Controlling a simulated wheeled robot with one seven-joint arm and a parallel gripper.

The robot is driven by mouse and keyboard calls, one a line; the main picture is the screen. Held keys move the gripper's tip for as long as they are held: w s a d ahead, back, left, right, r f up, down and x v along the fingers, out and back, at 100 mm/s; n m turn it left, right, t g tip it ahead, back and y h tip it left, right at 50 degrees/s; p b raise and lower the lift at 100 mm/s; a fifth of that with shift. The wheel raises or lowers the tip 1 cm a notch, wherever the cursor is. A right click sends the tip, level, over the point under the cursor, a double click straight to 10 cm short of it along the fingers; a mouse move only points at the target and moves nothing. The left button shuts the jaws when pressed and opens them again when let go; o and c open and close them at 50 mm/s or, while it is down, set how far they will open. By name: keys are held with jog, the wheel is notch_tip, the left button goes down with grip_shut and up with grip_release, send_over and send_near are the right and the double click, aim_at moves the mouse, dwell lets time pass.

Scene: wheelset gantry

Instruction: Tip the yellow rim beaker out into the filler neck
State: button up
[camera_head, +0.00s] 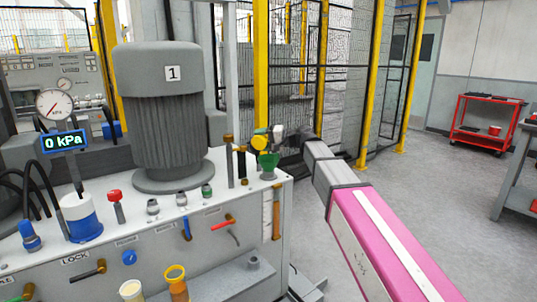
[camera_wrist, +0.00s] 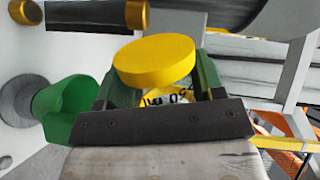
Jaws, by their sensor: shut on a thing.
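My gripper (camera_head: 278,137) is at the end of my pink and grey arm, over the right end of the machine bench. It is shut on the yellow rim beaker (camera_head: 259,143), which lies tilted over. In the wrist view the beaker (camera_wrist: 155,60) shows a round yellow end and a white label with dark marks between the fingers. The filler neck looks to be the green funnel (camera_head: 269,160), just below and slightly right of the beaker's yellow end. In the wrist view the funnel (camera_wrist: 68,105) is at the left, apart from the beaker. No stream shows; the beaker's inside is hidden.
A large grey motor (camera_head: 165,115) stands left of the funnel. Levers and small fittings line the bench (camera_head: 215,205). An amber cup (camera_head: 177,285) and a pale cup (camera_head: 131,291) stand in front. The floor at the right is clear towards a red cart (camera_head: 484,125).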

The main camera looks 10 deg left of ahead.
jog(key=shift+s+f, duration=0.1)
jog(key=shift+s, duration=0.15)
jog(key=shift+s+f+n, duration=0.15)
jog(key=shift+s+n, duration=0.3)
jog(key=shift+n, duration=0.05)
jog(key=n, duration=0.1)
jog(key=f+n+t, duration=0.1)
jog(key=shift+a+f+n+h, duration=0.1)
jog(key=shift+f+n+h, duration=0.2)
jog(key=shift+r+n+t+b, duration=0.4)
jog(key=shift+n+t, duration=0.1)
jog(key=shift+n, duration=0.3)
jog(key=shift+s+f+n+h, duration=0.15)
jog(key=shift+f+n+h, duration=0.15)
jog(key=shift+f+n, duration=0.3)
jog(key=s+f+n, duration=0.1)
jog(key=s+f+n+t, duration=0.2)
jog(key=n, duration=0.1)
jog(key=shift+s+a+f+b, duration=0.15)
jog(key=shift+a+f+b, duration=0.05)
jog(key=shift+a+b, duration=0.2)
jog(key=shift+s+a+f+n+t, duration=0.15)
jog(key=shift+s+n, duration=0.1)
jog(key=shift+n, duration=0.25)
jog(key=shift+s+d+f+n+t, duration=0.1)
jog(key=shift+s+n+t, duration=0.1)
jog(key=shift+n, duration=0.3)
